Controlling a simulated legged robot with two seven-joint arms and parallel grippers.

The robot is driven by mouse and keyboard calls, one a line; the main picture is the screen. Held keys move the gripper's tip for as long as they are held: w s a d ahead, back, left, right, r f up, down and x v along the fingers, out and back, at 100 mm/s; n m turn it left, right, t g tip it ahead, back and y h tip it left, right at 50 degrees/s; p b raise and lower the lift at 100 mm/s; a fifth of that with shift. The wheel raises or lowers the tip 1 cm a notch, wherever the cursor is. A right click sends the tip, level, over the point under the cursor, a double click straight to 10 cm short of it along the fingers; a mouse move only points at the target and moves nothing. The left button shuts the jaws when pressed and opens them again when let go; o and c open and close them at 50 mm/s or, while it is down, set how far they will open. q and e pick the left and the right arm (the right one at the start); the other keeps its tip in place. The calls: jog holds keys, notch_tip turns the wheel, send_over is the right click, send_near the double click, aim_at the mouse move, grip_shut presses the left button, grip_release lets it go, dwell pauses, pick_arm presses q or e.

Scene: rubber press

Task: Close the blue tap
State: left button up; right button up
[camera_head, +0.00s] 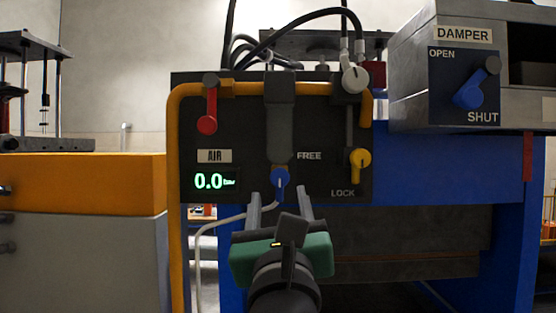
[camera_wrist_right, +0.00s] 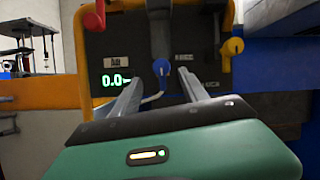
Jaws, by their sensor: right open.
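The blue tap (camera_head: 280,179) sits low in the middle of the dark panel (camera_head: 228,148), below a grey vertical fitting. Its handle appears roughly upright. In the right wrist view the blue tap (camera_wrist_right: 161,67) shows just beyond and between the fingertips. My right gripper (camera_head: 278,200) is open and empty. Its two fingers point at the panel, one on each side of the tap in the picture; I cannot tell how far short of it they are. The right gripper also shows in the wrist view (camera_wrist_right: 159,80). My left gripper is not in view.
A red lever (camera_head: 207,122) and a yellow lever (camera_head: 359,160) flank the tap, with an orange pipe (camera_head: 174,140) around the panel. The display (camera_head: 213,181) reads 0.0 bar. The damper box (camera_head: 410,80) with a blue handle (camera_head: 475,85) juts out at upper right.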

aim_at(279, 181)
jog(key=p+x, duration=0.3)
jog(key=x, duration=0.5)
jog(key=shift+w, duration=0.1)
jog(key=shift+w+d+p, duration=0.1)
jog(key=shift+w+p, duration=0.2)
jog(key=shift+p, duration=0.05)
jog(key=shift+s, duration=0.1)
jog(key=shift+s, duration=0.1)
jog(key=shift+c, duration=1)
grip_shut()
